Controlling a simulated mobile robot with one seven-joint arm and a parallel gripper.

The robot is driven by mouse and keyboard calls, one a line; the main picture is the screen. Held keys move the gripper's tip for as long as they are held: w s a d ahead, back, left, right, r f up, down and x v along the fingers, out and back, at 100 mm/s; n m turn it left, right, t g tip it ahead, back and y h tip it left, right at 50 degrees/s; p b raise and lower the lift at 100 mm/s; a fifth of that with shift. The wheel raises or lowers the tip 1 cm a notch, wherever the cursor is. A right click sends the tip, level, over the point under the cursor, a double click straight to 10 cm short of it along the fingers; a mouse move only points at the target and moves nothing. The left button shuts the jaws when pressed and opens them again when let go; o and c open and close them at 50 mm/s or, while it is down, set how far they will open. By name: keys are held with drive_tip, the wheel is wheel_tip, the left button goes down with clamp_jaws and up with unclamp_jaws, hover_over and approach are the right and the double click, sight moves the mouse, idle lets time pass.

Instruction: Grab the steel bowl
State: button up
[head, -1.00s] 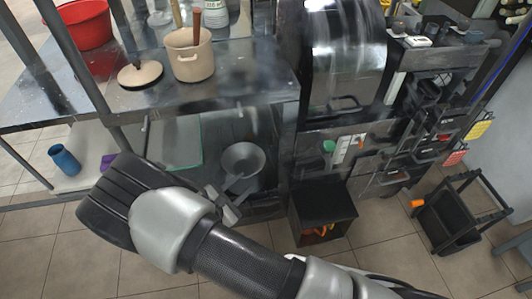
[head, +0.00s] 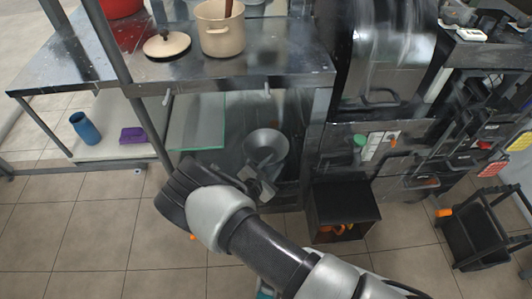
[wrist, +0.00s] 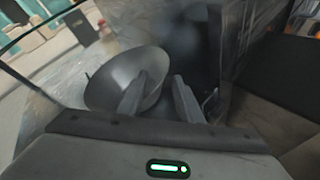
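The steel bowl (head: 266,143) is a grey, wide-rimmed metal bowl on the lower shelf under the steel counter. In the wrist view the bowl (wrist: 112,75) appears tilted, with its open side facing up. My gripper (head: 262,184) is at the near side of the bowl, its fingers close to the rim. In the wrist view my gripper (wrist: 160,82) is open. The left finger overlaps the bowl's inside and the right finger lies just past its right rim. I cannot tell whether either finger touches it.
The steel counter (head: 285,72) overhangs the shelf and carries a beige pot (head: 221,38) and lid (head: 166,45). A glass panel (head: 198,122) stands left of the bowl. A black open box (head: 343,205) sits to the right. The floor at front left is clear.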

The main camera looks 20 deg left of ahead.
sight(282, 154)
drive_tip(key=b+x, duration=0.1)
drive_tip(key=x, duration=0.5)
drive_tip(key=shift+s, duration=0.1)
clamp_jaws()
